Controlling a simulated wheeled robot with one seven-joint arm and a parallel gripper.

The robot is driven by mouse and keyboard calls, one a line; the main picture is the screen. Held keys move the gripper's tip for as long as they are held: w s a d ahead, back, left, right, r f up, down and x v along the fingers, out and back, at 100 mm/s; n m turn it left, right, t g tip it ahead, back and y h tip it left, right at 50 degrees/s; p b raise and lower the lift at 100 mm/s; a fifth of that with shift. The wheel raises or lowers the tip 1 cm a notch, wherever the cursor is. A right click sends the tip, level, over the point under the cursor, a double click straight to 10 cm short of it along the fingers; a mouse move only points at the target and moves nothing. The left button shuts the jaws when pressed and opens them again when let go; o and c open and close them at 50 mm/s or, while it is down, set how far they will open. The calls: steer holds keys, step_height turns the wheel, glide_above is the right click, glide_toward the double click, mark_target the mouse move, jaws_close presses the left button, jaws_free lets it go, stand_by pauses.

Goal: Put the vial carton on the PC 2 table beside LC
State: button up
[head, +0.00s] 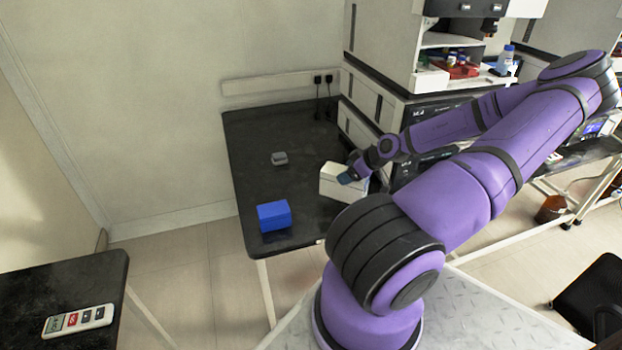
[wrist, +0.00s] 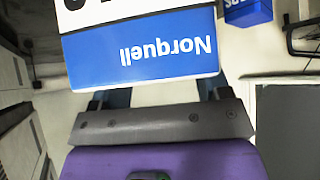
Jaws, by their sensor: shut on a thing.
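The vial carton (head: 331,184) is a white box at the right side of the black table (head: 252,150), beside the LC stack (head: 362,118). The wrist view shows the carton (wrist: 140,50) large, with a blue band reading "Norquell" upside down. My gripper (head: 351,173) is shut on the carton, coming from the right. The fingers (wrist: 150,92) show beside the carton's near end, their tips hidden by it. I cannot tell whether the carton's underside touches the tabletop.
A blue box (head: 273,216) stands at the table's front left. A small grey object (head: 279,158) lies behind it. The left and back of the tabletop are mostly clear. Another dark table (head: 85,283) at lower left holds a handheld device (head: 78,320). A black chair (head: 594,300) is at lower right.

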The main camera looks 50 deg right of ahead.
mark_target(329, 187)
steer(key=w+a+f, duration=0.4)
steer(key=w+a, duration=0.2)
steer(key=w, duration=0.2)
steer(key=shift+w+a+f, duration=0.15)
steer(key=shift+a+f, duration=0.1)
steer(key=shift+a, duration=0.05)
stand_by(0.4)
steer(key=o, duration=1.6)
steer(key=shift+f, duration=0.1)
